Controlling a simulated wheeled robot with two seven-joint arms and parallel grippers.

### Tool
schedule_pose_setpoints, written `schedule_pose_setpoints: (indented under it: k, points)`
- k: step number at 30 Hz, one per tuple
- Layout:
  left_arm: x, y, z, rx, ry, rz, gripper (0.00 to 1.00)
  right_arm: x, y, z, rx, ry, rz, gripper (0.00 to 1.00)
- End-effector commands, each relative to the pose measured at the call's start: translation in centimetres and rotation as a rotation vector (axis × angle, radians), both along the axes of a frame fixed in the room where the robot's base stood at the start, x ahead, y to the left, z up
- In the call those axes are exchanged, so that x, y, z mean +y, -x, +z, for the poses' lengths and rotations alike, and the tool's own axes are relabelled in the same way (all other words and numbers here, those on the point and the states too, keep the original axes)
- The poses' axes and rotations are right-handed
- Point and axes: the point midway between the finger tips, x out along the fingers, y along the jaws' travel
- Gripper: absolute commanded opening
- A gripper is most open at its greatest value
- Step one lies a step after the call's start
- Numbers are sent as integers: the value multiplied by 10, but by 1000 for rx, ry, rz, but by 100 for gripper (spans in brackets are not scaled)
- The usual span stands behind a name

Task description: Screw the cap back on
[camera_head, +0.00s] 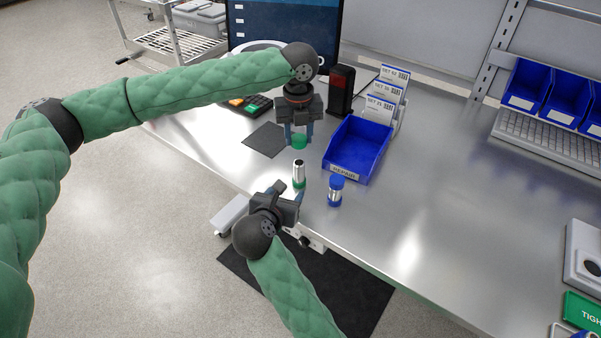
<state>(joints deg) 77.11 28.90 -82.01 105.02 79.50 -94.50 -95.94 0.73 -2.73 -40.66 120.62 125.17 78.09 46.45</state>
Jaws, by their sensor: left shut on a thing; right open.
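A green cap (299,142) is held between the fingers of my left gripper (298,134), which is shut on it and points down. Below the cap, and apart from it, a silver metal cylinder (299,168) with a green lower band stands upright on the metal table; no cap is on its top. My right gripper (289,192) is open at the near table edge, close to the cylinder's lower part. I cannot tell whether its fingers touch the cylinder.
A silver cylinder with blue ends (336,190) stands to the right. Behind it are a blue bin (354,151), a dark box with a red panel (341,89) and label cards (384,100). A black mat (265,140) lies left of the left gripper. The table's right middle is clear.

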Motion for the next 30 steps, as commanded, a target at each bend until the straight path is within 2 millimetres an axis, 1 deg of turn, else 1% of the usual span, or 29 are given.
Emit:
schedule_pose_setpoints:
  k: [5, 8, 14, 24, 30]
  points:
    - [0, 0, 0, 0, 0, 0, 17, 0, -1, 0, 0, 0, 0, 56]
    - [0, 0, 0, 0, 0, 0, 17, -2, -6, -2, -1, 2, -1, 56]
    - [0, 0, 0, 0, 0, 0, 17, -10, -29, -12, -2, 3, -1, 56]
    - [0, 0, 0, 0, 0, 0, 17, -25, -77, -32, -1, 4, 0, 56]
    - [0, 0, 0, 0, 0, 0, 17, -32, -96, -42, 0, 2, 1, 56]
